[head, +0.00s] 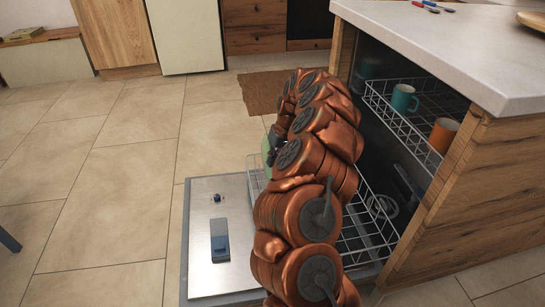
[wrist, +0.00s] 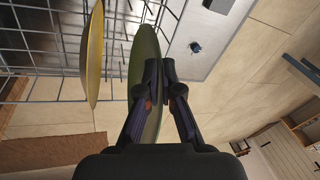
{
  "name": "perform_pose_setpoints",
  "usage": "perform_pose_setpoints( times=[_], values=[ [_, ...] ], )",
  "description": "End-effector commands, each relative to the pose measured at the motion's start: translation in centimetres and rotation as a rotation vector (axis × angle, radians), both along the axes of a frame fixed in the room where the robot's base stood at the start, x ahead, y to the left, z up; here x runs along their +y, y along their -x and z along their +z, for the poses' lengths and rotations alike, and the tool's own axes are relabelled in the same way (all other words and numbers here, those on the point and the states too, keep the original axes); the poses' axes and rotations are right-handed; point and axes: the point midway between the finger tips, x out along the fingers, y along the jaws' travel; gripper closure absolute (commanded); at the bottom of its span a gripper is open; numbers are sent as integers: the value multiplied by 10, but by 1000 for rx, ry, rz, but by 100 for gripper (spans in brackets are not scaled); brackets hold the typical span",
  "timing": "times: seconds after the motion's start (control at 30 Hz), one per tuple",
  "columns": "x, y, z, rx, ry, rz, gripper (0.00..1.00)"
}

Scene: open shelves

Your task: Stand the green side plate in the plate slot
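The green side plate (wrist: 143,50) is seen nearly edge-on in the wrist view, upright beside the wire rack. My gripper (wrist: 163,75) is closed on its near edge, with the fingertips close together and part of the plate showing between them. In the head view only a sliver of the green plate (head: 266,147) shows past my arm, beside the dark gripper (head: 274,142). The lower dishwasher rack (wrist: 45,50) has wire tines; my arm hides much of it in the head view. The exact plate slot cannot be told apart from the other tines.
A yellow plate (wrist: 95,55) stands upright in the rack, left of the green plate. The open dishwasher door (head: 215,270) lies flat. The upper rack (head: 400,125) holds a teal mug (head: 404,99) and an orange mug (head: 443,134).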

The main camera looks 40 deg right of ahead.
Motion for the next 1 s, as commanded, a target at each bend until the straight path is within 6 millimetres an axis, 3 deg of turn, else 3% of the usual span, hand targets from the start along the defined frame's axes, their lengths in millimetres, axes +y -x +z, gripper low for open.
perform_pose_setpoints(
  times=[0.7,1.0],
  values=[
    [0,0,-59,0,-1,-1,100],
    [0,0,-73,0,-1,0,100]
  ],
)
